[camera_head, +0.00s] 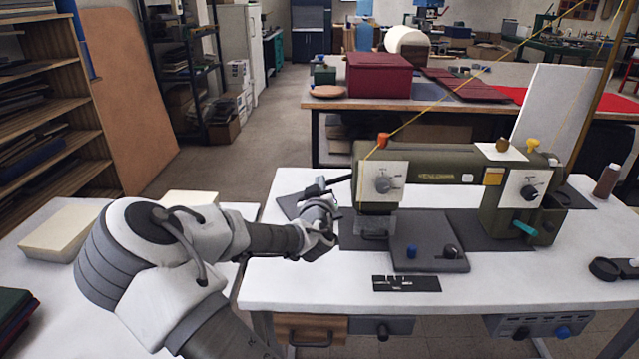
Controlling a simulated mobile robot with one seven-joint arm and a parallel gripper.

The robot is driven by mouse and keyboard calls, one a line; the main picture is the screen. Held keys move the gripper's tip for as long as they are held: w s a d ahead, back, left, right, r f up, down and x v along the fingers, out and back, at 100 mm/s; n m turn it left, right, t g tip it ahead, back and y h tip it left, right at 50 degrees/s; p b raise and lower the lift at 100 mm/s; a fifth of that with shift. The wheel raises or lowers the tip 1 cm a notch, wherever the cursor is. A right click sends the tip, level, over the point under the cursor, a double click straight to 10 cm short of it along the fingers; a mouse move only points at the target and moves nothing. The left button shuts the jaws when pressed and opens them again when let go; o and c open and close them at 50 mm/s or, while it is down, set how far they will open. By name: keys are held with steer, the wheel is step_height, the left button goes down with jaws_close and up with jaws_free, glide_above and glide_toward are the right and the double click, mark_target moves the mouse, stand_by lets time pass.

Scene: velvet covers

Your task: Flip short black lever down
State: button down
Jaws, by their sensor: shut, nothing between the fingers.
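An olive-green sewing machine (440,164) stands on the white table. A short black lever (341,180) seems to stick out to the left from its head and looks roughly level, tilted slightly up toward the machine. My gripper (322,190) is at the left side of the machine head, close to the lever's outer end. It is shut with nothing held. I cannot tell whether it touches the lever, since the dark parts overlap there.
The white table (320,285) has free room at its front left. A yellow thread (430,113) runs above the head.

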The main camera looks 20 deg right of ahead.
steer(key=shift+s+d+f+b, duration=0.1)
steer(key=shift+d+f+b, duration=0.1)
steer(key=shift+f+b, duration=0.75)
steer(key=shift+r, duration=0.1)
